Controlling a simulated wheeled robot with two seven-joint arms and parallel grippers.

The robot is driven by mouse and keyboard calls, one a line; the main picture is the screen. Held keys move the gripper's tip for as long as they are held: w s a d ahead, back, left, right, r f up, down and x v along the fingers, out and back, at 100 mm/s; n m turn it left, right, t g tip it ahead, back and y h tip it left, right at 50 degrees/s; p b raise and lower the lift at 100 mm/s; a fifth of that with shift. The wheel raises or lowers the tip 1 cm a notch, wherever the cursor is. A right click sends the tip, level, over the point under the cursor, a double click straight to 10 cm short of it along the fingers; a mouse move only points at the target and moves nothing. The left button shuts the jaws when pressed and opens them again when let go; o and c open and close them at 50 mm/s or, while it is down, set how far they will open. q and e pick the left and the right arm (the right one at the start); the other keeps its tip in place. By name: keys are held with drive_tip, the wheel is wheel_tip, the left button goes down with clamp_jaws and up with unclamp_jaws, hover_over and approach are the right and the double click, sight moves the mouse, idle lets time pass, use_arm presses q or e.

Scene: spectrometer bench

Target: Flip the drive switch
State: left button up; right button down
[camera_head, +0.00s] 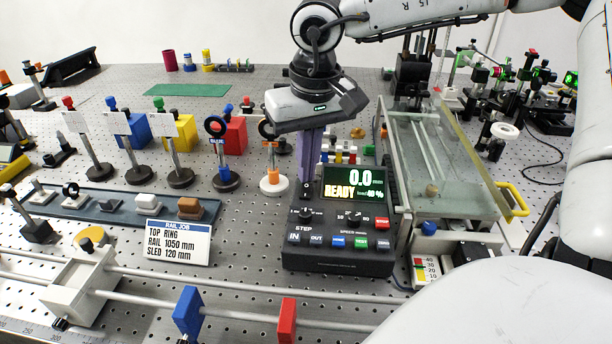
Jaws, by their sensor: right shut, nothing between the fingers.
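The dark control box (338,262) stands on the bench at the centre, with a lit display (352,184) reading "0.0" and "READY". Its front has small knobs and a row of coloured buttons. My right gripper (308,180) comes down from above, its purple fingers shut with nothing between them. The fingertips are at the box's upper left, beside the display, close to a small dark knob or lever (306,190). I cannot tell whether that part is the drive switch, or whether the fingers touch it. My left gripper is out of view.
A sign card (178,242) stands left of the box. Rails with a blue block (188,312) and a red block (287,320) run in front. A glass-sided unit (440,165) stands at right. Post-mounted optics (222,155) fill the left bench.

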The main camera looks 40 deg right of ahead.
sight(307, 186)
drive_tip(key=shift+f+b, duration=0.6)
drive_tip(key=shift+f, duration=0.05)
idle(0.3)
wheel_tip(307, 186, up, 7)
drive_tip(key=p, duration=0.5)
idle(0.4)
idle(0.5)
